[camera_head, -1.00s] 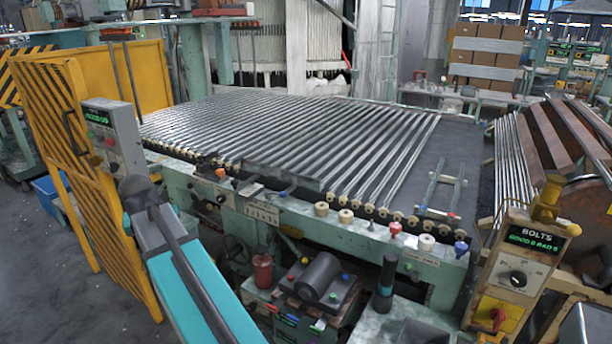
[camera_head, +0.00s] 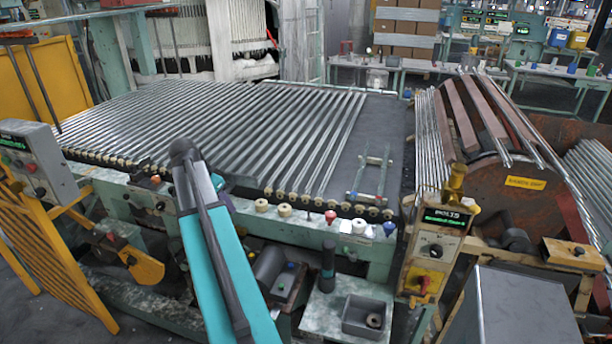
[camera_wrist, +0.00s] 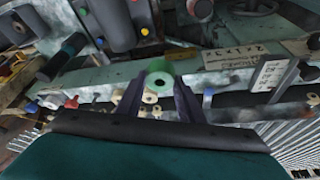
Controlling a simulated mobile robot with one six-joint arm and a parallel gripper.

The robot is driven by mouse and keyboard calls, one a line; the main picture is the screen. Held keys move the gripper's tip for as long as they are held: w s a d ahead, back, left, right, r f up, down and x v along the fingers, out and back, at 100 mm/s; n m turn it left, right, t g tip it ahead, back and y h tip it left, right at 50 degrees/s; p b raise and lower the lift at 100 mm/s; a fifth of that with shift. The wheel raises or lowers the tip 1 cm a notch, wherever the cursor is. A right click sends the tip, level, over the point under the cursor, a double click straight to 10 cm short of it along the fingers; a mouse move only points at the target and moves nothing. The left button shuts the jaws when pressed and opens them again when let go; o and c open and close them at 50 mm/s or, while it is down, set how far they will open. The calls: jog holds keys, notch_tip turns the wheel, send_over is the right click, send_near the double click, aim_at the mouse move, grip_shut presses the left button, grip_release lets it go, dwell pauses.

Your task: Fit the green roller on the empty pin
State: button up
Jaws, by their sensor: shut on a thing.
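The green roller (camera_wrist: 160,70) shows its round end with a dark centre hole in the wrist view. My gripper (camera_wrist: 157,97) is shut on it, with one dark finger on each side. A small bare pin (camera_head: 308,216) seems to stand on the machine's front rail (camera_head: 345,238). It lies between a cream roller (camera_head: 285,210) and a red-capped post (camera_head: 330,217); it is too small to see clearly. My gripper's distance to the pin cannot be told.
A white roller (camera_head: 360,226) and a blue one (camera_head: 390,228) stand farther right on the rail. A control box (camera_head: 440,240) stands at the right; a grey tray (camera_head: 370,318) sits below the rail.

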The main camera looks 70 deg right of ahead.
jog(key=s+d+r+m+g+p, duration=0.1)
jog(key=s+d+m+p, duration=0.1)
jog(key=s, duration=0.5)
jog(key=s+d+r+m+y+p, duration=0.1)
jog(key=s+d+m+p, duration=0.1)
jog(key=s+d+m, duration=0.2)
jog(key=s+d+r+m+g+y+p, duration=0.1)
jog(key=s+d+r+m+p, duration=0.1)
jog(key=s+d, duration=0.6)
jog(key=s+m+p, duration=0.1)
jog(key=s, duration=0.3)
jog(key=shift+g, duration=0.3)
jog(key=shift+w+d, duration=0.1)
jog(key=shift+w, duration=0.05)
jog(key=shift+f+b, duration=1.85)
jog(key=shift+f, duration=0.95)
jog(key=shift+b, duration=0.35)
jog(key=shift+f+b, duration=1.3)
jog(key=shift+f, duration=1)
